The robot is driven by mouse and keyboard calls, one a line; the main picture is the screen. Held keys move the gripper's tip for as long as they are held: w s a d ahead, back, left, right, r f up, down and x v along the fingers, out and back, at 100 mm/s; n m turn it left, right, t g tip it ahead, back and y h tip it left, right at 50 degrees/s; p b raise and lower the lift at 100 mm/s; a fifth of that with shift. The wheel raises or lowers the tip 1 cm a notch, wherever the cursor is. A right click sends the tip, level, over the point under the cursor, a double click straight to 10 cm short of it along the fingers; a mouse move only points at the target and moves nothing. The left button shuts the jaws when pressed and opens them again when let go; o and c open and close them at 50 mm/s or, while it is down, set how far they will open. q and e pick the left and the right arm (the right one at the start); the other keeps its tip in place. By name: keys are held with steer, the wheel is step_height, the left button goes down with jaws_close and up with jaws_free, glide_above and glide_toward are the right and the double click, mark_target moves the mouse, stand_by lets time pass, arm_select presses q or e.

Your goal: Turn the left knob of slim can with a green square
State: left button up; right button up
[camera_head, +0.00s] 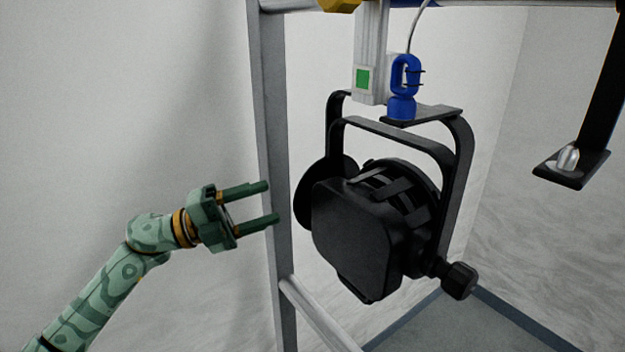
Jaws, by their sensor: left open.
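The slim can (357,240) is a black stage light hanging from a black yoke in the middle of the view. A green square (362,80) is on the light grey post just above it. Its left knob (325,190) shows as a dark round shape at the can's left side, partly hidden behind the housing. A right knob (459,281) sticks out at the lower right. My left gripper (273,203) is open and empty, left of the can. Its two green fingers point right, toward the left knob, and appear a short gap from it. My right gripper is not in view.
A grey upright frame post (270,120) stands behind my left fingers, with a lower rail (315,315) running from it. A blue hook clamp (403,85) and cable are above the yoke. A black bracket (572,168) hangs at the right.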

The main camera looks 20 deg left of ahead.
arm_select(q)
steer(key=p+x, duration=0.2)
steer(key=x, duration=0.7)
steer(key=shift+d+r, duration=0.15)
steer(key=shift+d, duration=0.1)
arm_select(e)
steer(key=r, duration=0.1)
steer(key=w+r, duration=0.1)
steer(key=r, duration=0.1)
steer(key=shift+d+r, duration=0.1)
arm_select(q)
steer(key=shift+c, duration=0.4)
steer(key=shift+p, duration=0.3)
steer(key=c, duration=0.9)
